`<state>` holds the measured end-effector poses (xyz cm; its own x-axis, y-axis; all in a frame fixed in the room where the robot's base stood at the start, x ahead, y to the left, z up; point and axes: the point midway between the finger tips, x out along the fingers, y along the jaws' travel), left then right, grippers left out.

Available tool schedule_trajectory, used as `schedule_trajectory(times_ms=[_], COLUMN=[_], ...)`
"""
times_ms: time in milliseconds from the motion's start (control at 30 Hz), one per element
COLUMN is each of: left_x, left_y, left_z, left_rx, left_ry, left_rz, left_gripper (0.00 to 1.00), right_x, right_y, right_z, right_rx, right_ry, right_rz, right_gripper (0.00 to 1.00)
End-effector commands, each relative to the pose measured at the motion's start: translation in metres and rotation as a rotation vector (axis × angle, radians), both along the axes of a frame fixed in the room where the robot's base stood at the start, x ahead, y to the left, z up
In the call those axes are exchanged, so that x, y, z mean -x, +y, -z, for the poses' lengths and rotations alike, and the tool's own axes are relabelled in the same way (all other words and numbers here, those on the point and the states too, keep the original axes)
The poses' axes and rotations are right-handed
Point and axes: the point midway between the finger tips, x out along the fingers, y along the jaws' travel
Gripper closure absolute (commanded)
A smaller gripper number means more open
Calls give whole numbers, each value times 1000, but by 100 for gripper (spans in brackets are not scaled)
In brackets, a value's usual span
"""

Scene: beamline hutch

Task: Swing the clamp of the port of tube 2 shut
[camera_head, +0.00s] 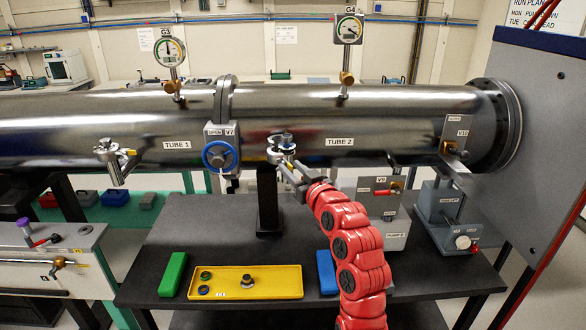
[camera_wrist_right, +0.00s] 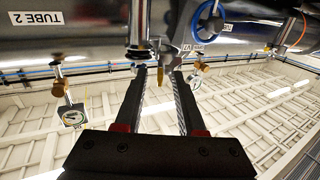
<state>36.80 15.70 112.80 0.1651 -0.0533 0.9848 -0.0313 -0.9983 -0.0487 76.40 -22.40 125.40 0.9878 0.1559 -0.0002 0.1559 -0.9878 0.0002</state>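Tube 2 (camera_head: 395,118) is the right part of the long steel tube. Its port, with a small metal clamp (camera_head: 284,142), is on the near side, left of the "TUBE 2" label. My right gripper (camera_head: 286,168), on the red arm, reaches up to the clamp from below. My left gripper does not show.
Tube 1's similar port (camera_head: 115,160) is at left. Valve V7 with its blue handwheel (camera_head: 219,156) is close left of my gripper. Below, a yellow tray (camera_head: 275,283), a green block (camera_head: 173,274) and a blue block (camera_head: 326,272) lie on the black table (camera_head: 200,222). Gauge G4 (camera_head: 348,30) rises above tube 2.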

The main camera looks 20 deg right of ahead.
Motion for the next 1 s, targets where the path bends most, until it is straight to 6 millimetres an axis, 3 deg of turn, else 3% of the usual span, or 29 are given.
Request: schedule_trajectory(times_ms=[100, 300, 1000], left_x=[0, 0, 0], left_y=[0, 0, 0], left_z=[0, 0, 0], left_rx=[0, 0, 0], left_ry=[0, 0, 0], left_rz=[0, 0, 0], left_gripper=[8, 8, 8], right_x=[0, 0, 0], right_y=[0, 0, 0], right_z=[0, 0, 0], right_rx=[0, 0, 0], right_ry=[0, 0, 0], right_rz=[0, 0, 0], right_gripper=[63, 99, 100])
